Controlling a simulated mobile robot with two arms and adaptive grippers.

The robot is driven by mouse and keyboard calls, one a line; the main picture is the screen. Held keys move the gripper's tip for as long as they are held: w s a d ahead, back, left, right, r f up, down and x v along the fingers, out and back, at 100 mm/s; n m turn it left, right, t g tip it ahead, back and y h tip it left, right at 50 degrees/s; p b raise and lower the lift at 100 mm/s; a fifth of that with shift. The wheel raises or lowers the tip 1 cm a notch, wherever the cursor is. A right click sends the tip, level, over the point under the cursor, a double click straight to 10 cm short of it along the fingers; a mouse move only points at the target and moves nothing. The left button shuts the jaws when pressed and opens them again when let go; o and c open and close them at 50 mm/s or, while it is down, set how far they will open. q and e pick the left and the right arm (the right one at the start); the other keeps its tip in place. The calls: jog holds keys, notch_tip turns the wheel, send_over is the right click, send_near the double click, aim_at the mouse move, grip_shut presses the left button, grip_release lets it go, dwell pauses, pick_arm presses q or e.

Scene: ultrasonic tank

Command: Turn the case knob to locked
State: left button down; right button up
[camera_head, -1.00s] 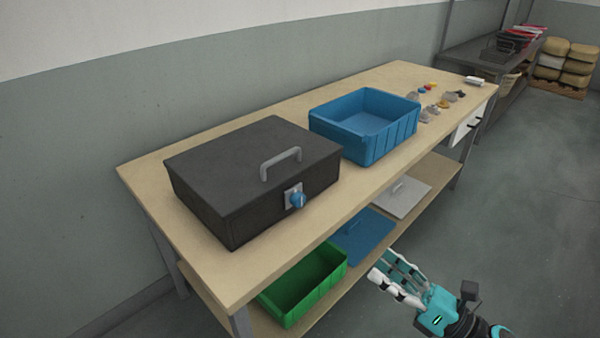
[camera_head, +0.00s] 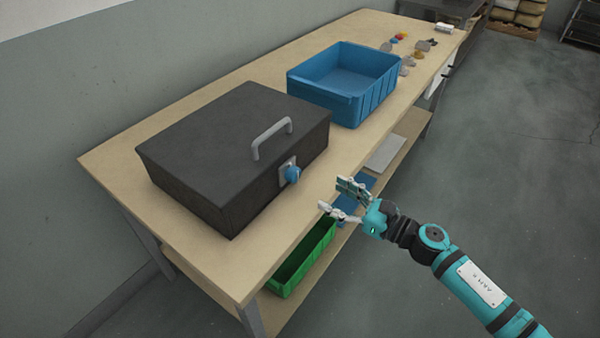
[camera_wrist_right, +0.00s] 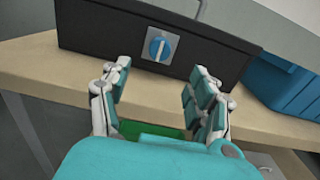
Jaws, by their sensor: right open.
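The black case (camera_head: 225,140) sits shut on the wooden workbench, with a grey handle (camera_head: 270,132) on its lid. Its blue knob (camera_head: 292,175) is on a light plate on the front face. In the right wrist view, the knob (camera_wrist_right: 158,47) shows a white pointer line standing near vertical. My right gripper (camera_head: 333,196) is open and empty, off the bench's front edge, to the right of the knob and apart from it. In the right wrist view, the open fingers (camera_wrist_right: 160,90) frame the knob from a distance. My left gripper is not in view.
A blue bin (camera_head: 300,82) stands on the bench right of the case. A green bin (camera_head: 285,280) sits on the lower shelf. Several small objects (camera_head: 405,55) lie at the bench's far end. The bench's front strip (camera_head: 255,255) is bare.

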aim_at(298, 177)
jog(key=x, duration=0.9)
jog(key=shift+w+a, duration=0.2)
jog(key=shift+a, duration=0.15)
jog(key=shift+c, duration=0.2)
jog(key=c, duration=1.1)
